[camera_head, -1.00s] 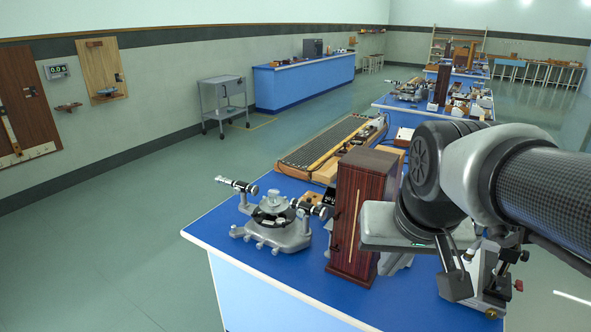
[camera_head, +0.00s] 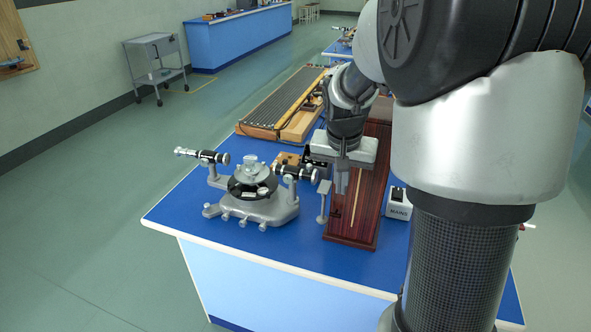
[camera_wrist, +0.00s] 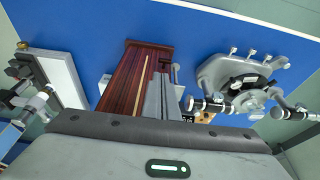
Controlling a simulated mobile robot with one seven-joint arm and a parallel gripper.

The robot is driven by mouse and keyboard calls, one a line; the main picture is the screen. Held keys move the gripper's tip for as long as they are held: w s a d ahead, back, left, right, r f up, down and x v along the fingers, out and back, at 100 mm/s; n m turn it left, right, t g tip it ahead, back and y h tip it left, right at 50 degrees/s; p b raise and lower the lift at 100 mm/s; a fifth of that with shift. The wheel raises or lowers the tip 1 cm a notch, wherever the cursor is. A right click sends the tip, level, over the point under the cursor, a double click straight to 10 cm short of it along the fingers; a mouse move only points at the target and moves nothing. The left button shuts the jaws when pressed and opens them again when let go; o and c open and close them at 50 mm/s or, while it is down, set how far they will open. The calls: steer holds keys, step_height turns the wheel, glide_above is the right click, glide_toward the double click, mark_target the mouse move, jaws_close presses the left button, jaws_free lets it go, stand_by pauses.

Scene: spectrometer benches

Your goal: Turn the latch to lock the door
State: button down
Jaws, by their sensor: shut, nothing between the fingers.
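A tall dark red wooden cabinet (camera_head: 369,215) with a pale vertical strip on its front stands upright on the blue bench. It also shows in the wrist view (camera_wrist: 130,85). My gripper (camera_head: 341,188) is shut and empty, pointing down at the upper left part of the cabinet front. I cannot tell whether it touches the wood. In the wrist view my closed fingers (camera_wrist: 163,92) cover part of the cabinet. A small grey piece on a thin stem (camera_head: 323,200) shows beside the cabinet's left edge. I cannot tell if it is the latch; no latch is clearly visible.
A grey spectrometer (camera_head: 255,190) with two telescope tubes stands close left of the cabinet. A long ribbed board (camera_head: 285,102) lies behind on the bench (camera_head: 185,215). A small white box (camera_head: 398,205) is to the right. A grey trolley (camera_head: 155,65) stands beyond on the floor.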

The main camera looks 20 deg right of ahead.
mark_target(339, 214)
steer(key=shift+w+d+f, duration=0.1)
steer(key=shift+w+f, duration=0.4)
steer(key=shift+w, duration=0.05)
steer(key=x, duration=1)
steer(key=shift+b, duration=0.4)
steer(key=shift+d, duration=0.15)
steer(key=shift+s, duration=0.15)
steer(key=shift+y+b, duration=0.3)
